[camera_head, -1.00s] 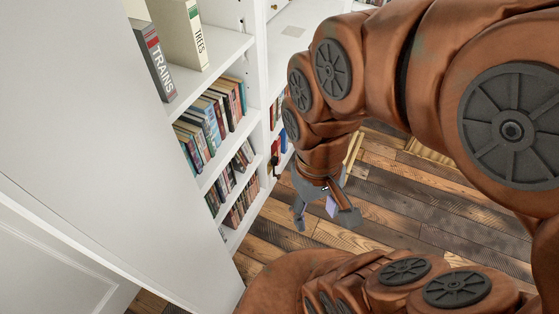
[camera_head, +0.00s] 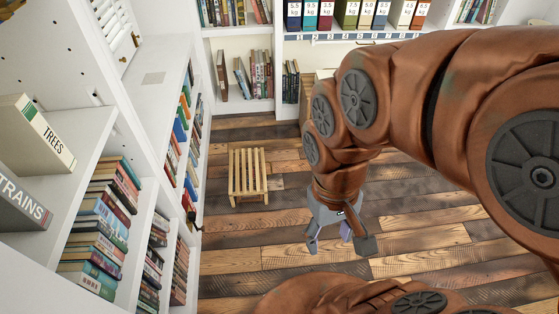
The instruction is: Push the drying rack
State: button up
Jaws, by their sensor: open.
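The drying rack is a small slatted wooden stand (camera_head: 247,172) on the plank floor, left of centre, close to the left bookshelf. Its slats and short legs show, and nothing lies on it. My gripper (camera_head: 341,248) hangs from my copper-coloured arm, pointing down, to the right of the rack and nearer to me. Its fingers are apart with nothing between them. The gripper does not touch the rack; there is bare floor between them.
White bookshelves (camera_head: 103,150) with many books line the left side. Another bookcase (camera_head: 243,72) stands across the back, with a row of labelled boxes (camera_head: 352,14). Something box-like behind my arm is mostly hidden. The plank floor (camera_head: 235,245) in front of the rack is clear.

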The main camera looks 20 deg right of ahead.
aim_at(249, 151)
jog(key=z, duration=0.8)
jog(key=i, duration=1.4)
jog(key=u, duration=2.3)
